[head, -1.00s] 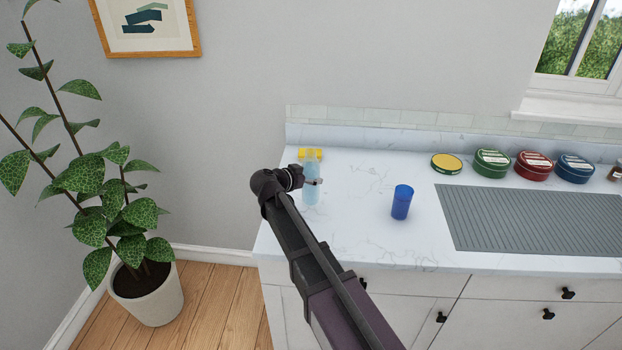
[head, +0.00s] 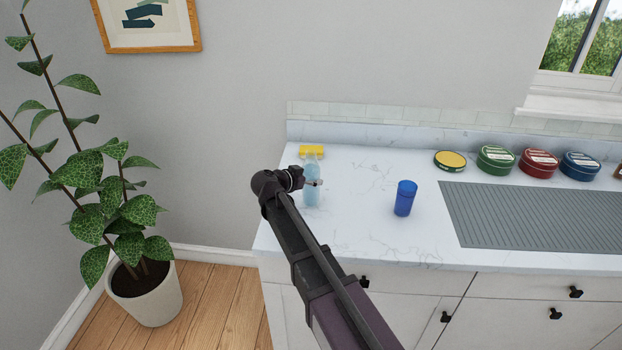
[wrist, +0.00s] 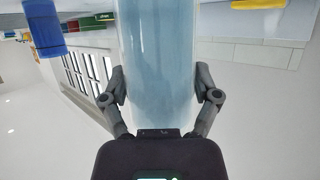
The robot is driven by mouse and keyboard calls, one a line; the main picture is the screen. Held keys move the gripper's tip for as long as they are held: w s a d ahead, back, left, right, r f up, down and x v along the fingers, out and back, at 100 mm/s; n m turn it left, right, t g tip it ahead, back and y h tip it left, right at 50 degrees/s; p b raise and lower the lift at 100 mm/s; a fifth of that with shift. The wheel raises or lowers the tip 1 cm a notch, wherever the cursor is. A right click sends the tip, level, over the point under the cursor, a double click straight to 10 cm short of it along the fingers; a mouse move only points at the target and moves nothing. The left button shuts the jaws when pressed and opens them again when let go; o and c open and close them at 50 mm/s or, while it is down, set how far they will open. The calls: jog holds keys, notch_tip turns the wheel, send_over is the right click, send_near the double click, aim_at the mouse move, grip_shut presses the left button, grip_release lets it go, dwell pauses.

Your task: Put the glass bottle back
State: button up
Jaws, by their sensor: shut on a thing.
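A pale blue, see-through glass bottle (head: 312,190) stands upright at the left end of the white counter in the head view. My gripper (head: 314,183) is at the bottle's side with its fingers around it. In the wrist view the bottle (wrist: 158,60) fills the middle of the picture, and my gripper's two fingers (wrist: 160,97) press on it from both sides. I cannot tell whether the bottle's base touches the counter.
A yellow object (head: 311,151) lies just behind the bottle. A blue cup (head: 405,198) stands to the right. Several round tins, one green (head: 496,159), line the back beyond a grey ridged mat (head: 530,225). The counter (head: 362,205) is clear between bottle and cup.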

jog(key=shift+f, duration=0.25)
dwell(0.3)
jog(key=o, duration=1.1)
jog(key=shift+o, duration=0.2)
jog(key=shift+r, duration=0.2)
jog(key=p+v, duration=0.4)
jog(key=v, duration=0.8)
jog(key=shift+s+d, duration=0.1)
